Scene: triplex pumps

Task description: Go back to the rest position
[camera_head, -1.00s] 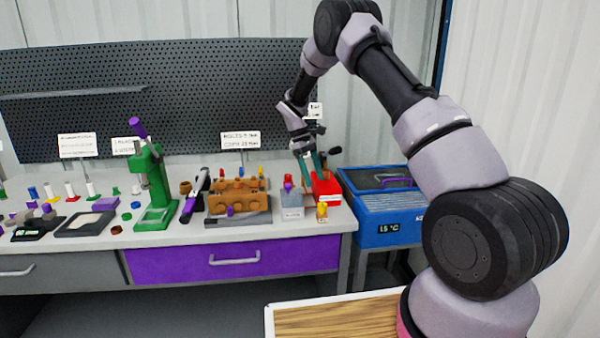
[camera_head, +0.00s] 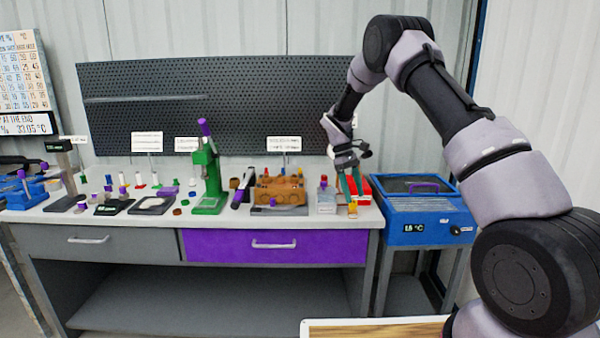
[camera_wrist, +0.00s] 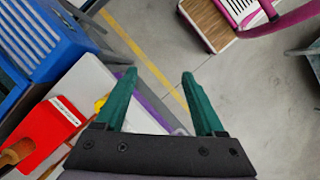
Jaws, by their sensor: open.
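My gripper (camera_head: 350,187) is at the right end of the workbench (camera_head: 110,221), in front of the red box (camera_head: 362,189) in the head view. In the wrist view its two green fingers (camera_wrist: 160,88) are spread apart with nothing between them. They point down past the bench's front edge toward the grey floor. My arm reaches over from the right, bent high at the elbow.
A blue machine (camera_head: 425,215) stands right of the bench. The red box (camera_wrist: 40,133) and blue machine (camera_wrist: 40,40) lie left of my fingers in the wrist view. A green press (camera_head: 208,180) and a brown block (camera_head: 280,190) stand further left.

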